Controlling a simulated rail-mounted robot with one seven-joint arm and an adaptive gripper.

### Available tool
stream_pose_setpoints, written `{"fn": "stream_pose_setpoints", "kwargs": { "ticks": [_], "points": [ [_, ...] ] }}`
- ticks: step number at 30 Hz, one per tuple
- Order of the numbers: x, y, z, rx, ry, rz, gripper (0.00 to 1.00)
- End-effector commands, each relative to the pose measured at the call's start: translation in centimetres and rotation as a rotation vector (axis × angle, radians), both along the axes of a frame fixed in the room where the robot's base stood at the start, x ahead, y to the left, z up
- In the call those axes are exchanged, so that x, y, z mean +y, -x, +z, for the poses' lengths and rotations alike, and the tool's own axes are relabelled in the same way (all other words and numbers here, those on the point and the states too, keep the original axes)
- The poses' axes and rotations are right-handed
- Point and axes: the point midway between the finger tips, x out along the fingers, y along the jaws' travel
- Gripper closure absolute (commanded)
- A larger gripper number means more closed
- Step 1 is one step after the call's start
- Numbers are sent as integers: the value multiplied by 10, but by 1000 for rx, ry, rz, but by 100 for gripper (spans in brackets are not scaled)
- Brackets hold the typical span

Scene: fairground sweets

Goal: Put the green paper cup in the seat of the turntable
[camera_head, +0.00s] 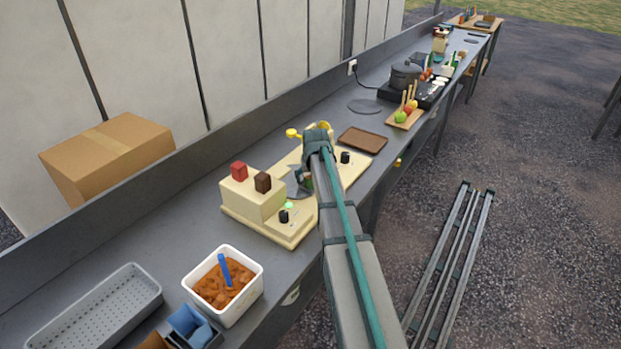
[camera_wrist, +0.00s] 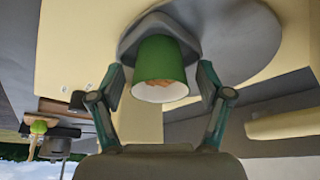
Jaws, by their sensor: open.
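The green paper cup (camera_wrist: 160,62) fills the gap between the fingers of my gripper (camera_wrist: 160,82) in the wrist view. The fingers are open, one on each side, with small gaps to the cup. Its mouth faces my gripper and its base end is against the grey round turntable (camera_wrist: 216,24). Whether the base is down in a seat is hidden. In the head view the turntable (camera_head: 293,187) shows partly beside my arm, on the cream machine base, and my arm covers most of the cup.
A white tub (camera_head: 224,285) and a grey perforated tray (camera_head: 95,310) stand nearer, with bare counter between.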

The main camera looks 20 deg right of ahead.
Motion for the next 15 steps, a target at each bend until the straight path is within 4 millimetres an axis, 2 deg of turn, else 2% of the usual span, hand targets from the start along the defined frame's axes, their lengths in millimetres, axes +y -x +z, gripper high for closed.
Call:
{"fn": "stream_pose_setpoints", "kwargs": {
  "ticks": [5,15],
  "points": [
    [2,6,15,-3,1,0,23],
    [8,29,71,-3,1,0,23]
  ]
}}
